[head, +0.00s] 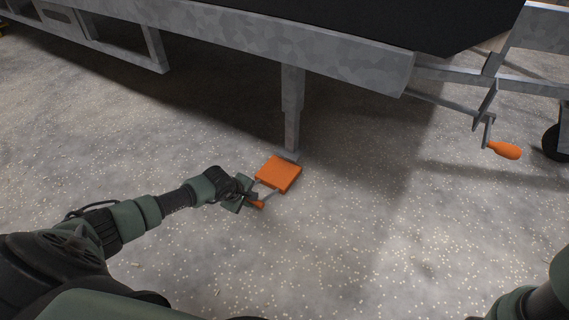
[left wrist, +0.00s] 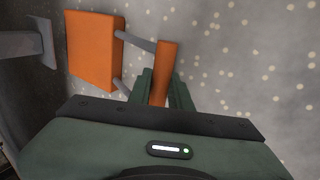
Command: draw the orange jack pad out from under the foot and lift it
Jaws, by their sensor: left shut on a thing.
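The orange jack pad (head: 278,174) is a square block just in front of the trailer's grey foot (head: 291,135). In the left wrist view the pad (left wrist: 95,48) sits beside the foot's plate (left wrist: 47,38), with a narrow gap between them. Two grey rods join the pad to an orange grip bar (left wrist: 165,62). My left gripper (head: 254,200) is shut on this bar; its fingers (left wrist: 162,92) lie on both sides of it. I cannot tell whether the pad touches the floor. My right gripper is out of view.
A crank with an orange handle (head: 504,150) sticks out at the right, near a dark wheel (head: 558,140). The speckled floor (head: 370,235) is clear in front and to the right.

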